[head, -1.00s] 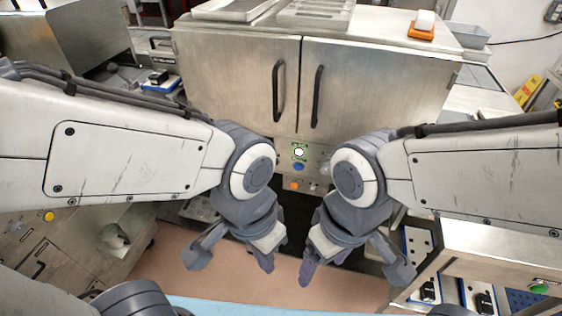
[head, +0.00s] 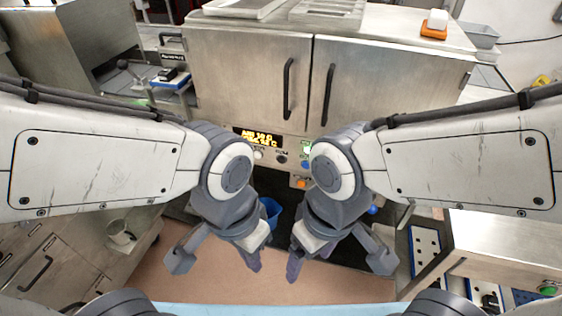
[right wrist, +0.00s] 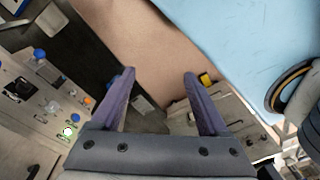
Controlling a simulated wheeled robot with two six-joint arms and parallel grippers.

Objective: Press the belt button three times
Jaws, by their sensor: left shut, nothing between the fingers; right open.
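The oven's control panel (head: 272,152) is below the double-door cabinet; my right arm partly hides it in the head view. It bears a lit green-white button (head: 307,148), an orange button (head: 300,183) and a blue one. The lit button (right wrist: 69,132) and orange button (right wrist: 87,100) also show in the right wrist view. A green button (head: 547,287) is on the bench at the right edge. I cannot tell which is the belt button. My left gripper (head: 254,260) is shut and empty; my right gripper (head: 294,266) is open and empty. Both hang apart from the buttons.
A steel cabinet (head: 380,85) with two closed doors stands ahead. A steel bench (head: 510,240) is at right and a drawer unit (head: 60,260) at left. A blue bin (head: 270,210) stands low behind my left gripper. Pink floor (head: 320,288) lies below.

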